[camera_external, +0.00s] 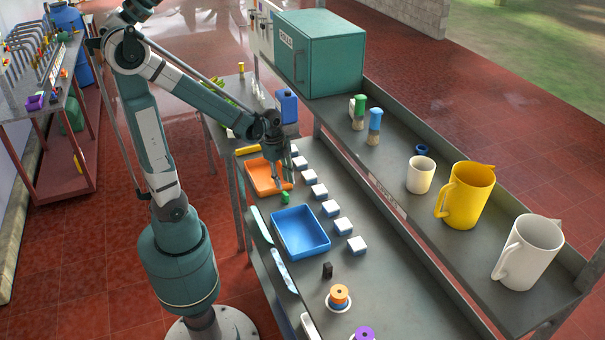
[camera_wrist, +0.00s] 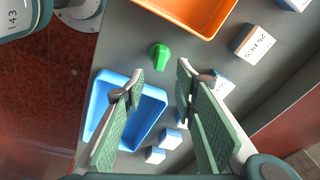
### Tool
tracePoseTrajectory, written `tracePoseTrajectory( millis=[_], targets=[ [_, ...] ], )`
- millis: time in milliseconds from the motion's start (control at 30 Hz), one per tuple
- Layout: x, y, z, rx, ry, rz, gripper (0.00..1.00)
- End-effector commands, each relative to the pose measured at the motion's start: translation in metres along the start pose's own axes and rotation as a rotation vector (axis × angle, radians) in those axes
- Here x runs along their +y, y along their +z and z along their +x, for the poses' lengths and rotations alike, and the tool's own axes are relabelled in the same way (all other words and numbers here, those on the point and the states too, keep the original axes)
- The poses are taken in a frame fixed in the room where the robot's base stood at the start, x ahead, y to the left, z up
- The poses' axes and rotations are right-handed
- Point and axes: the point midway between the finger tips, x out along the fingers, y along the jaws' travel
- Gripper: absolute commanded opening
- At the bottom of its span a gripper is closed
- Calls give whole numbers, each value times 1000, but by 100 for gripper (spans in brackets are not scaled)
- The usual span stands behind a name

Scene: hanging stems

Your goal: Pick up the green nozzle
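The green nozzle (camera_external: 285,198) lies on the grey bench between the orange tray and the blue tray. In the wrist view the green nozzle (camera_wrist: 159,56) lies ahead of the fingertips, a little left of the gap between them, and nothing touches it. My gripper (camera_external: 279,178) is above the bench by the orange tray, pointing down. In the wrist view my gripper (camera_wrist: 160,80) has its two green-padded fingers spread apart with nothing between them.
The orange tray (camera_wrist: 228,20) and the blue tray (camera_wrist: 97,98) flank the nozzle. Several white boxes (camera_external: 319,191) stand in a row on the right. An orange spool (camera_external: 340,293) and a small black block (camera_external: 327,270) stand nearer the front. A raised shelf (camera_external: 405,205) runs along the right.

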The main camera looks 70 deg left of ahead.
Motion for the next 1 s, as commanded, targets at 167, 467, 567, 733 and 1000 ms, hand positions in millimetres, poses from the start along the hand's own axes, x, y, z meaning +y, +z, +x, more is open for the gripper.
tracePoseTrajectory(
  millis=[167, 467, 567, 733, 1000],
  targets=[
    [-7, 8, -3, 5, 46, 101, 29],
    [-9, 15, 1, 16, 88, 197, 29],
    [-8, 15, 2, 17, 91, 204, 29],
    [-8, 15, 3, 17, 91, 204, 29],
    [-8, 15, 7, 17, 90, 203, 29]
  ],
)
